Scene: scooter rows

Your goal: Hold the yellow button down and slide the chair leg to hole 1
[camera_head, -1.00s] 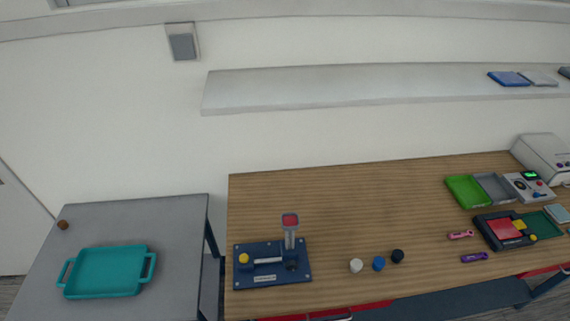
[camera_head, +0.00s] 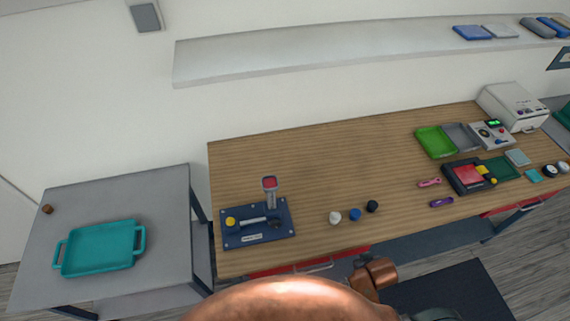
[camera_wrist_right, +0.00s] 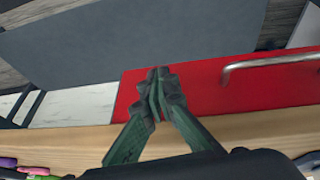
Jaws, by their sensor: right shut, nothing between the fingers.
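A dark blue plate fixture (camera_head: 236,239) lies at the left front of the wooden bench in the head view. It carries a yellow button (camera_head: 230,221) on its left and a grey horizontal rod (camera_head: 252,219), perhaps the chair leg. Hole numbers are too small to read. In the right wrist view my right gripper (camera_wrist_right: 159,76) is shut and empty, above the bench's front edge and a red drawer front (camera_wrist_right: 205,88). It is away from the fixture. My left gripper is not in view.
White, blue and black knobs (camera_head: 354,214) stand right of the fixture. A teal tray (camera_head: 98,248) sits on the grey side table (camera_head: 158,188). The bench middle is clear.

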